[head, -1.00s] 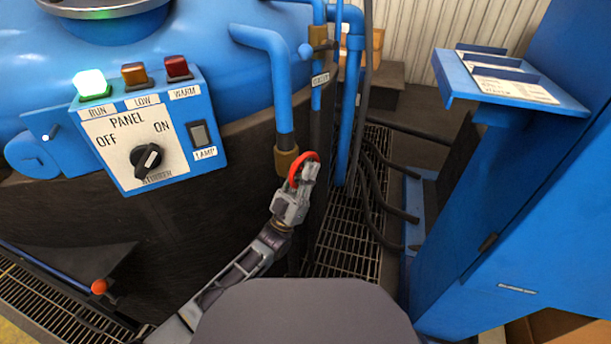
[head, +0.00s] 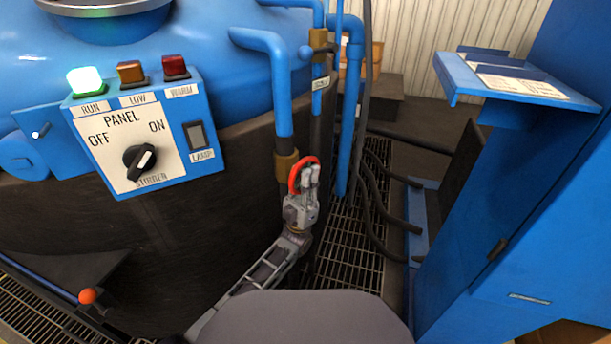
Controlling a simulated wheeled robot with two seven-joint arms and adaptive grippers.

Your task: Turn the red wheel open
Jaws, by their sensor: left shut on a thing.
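The red wheel (head: 295,175) is mounted at the brass fitting on the lower end of a blue pipe, beside the dark furnace wall. My left gripper (head: 309,178) is at the wheel's right side, shut on its rim, with the arm reaching up from below. The fingers hide the right part of the wheel. My right gripper is not in view.
A control panel (head: 140,140) with a black knob and lit green lamp is at left. Blue pipes (head: 345,120) and dark hoses (head: 372,215) run just right of the wheel. A blue cabinet (head: 500,220) stands at right. Floor grating (head: 345,262) lies below.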

